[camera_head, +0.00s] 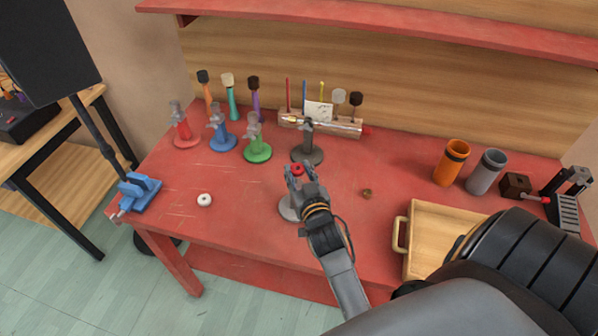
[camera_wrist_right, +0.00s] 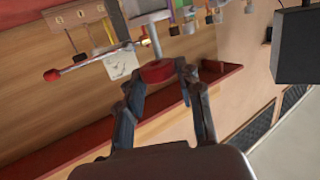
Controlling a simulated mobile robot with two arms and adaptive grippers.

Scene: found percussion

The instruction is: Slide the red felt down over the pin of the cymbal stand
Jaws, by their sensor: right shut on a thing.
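The red felt (camera_head: 297,168) is a small thick ring. My right gripper (camera_head: 296,174) is shut on it, above the front middle of the table. In the right wrist view the felt (camera_wrist_right: 157,72) sits between the fingertips (camera_wrist_right: 158,80). A pale grey cymbal stand (camera_head: 288,209) is below the gripper, its upper part hidden by the gripper in the head view. In the wrist view its grey post (camera_wrist_right: 155,38) runs up to the felt. I cannot tell whether the pin is inside the felt's hole. My left gripper is not in view.
Red (camera_head: 182,133), blue (camera_head: 222,138), green (camera_head: 257,150) and dark grey (camera_head: 308,153) stands are behind. A white ring (camera_head: 204,199) lies left, a small brown piece (camera_head: 366,193) right. A wooden tray (camera_head: 438,232) is at the right front.

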